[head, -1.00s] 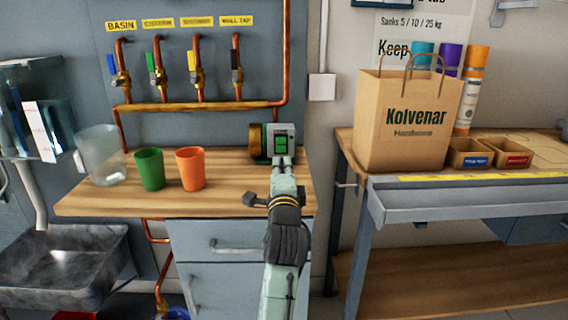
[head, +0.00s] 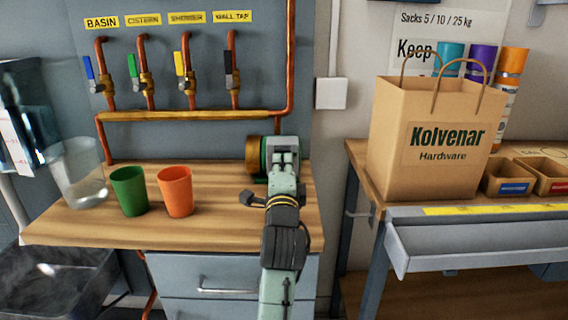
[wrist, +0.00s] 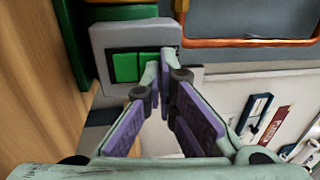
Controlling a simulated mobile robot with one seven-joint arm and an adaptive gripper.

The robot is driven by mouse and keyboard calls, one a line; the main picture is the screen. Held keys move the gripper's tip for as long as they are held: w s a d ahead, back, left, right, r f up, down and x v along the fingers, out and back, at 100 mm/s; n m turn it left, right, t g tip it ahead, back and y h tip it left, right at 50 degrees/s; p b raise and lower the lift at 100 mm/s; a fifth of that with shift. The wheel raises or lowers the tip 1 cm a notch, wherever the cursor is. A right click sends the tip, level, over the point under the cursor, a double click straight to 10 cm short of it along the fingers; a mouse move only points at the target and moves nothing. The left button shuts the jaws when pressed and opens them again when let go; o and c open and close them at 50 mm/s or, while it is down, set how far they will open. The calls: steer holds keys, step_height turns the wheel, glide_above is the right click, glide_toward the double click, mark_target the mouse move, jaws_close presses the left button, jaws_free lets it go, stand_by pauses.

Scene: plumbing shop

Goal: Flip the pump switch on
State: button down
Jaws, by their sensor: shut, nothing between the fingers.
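The pump (head: 256,153), with a brass-coloured end, a green body and a grey box, stands at the back right of the wooden counter (head: 100,228). In the wrist view its grey switch box (wrist: 112,38) carries a green two-part rocker switch (wrist: 135,66). My gripper (head: 284,156) is in front of the box and hides most of its face in the head view. In the wrist view my gripper (wrist: 159,58) is shut and empty, with its tips over the right part of the switch. I cannot tell whether they touch it, nor which way the rocker is set.
A green cup (head: 129,192), an orange cup (head: 175,192) and a clear jug (head: 78,175) stand left on the counter. Copper pipes (head: 190,116) with coloured valve levers run behind. A Kolvenar paper bag (head: 425,150) stands on the right bench.

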steer(key=shift+r, duration=0.1)
steer(key=shift+w+r+g+p, duration=0.2)
steer(key=shift+r+g+p, duration=0.15)
steer(key=shift+p, duration=0.75)
steer(key=shift+w+f, duration=0.1)
steer(key=shift+f, duration=0.2)
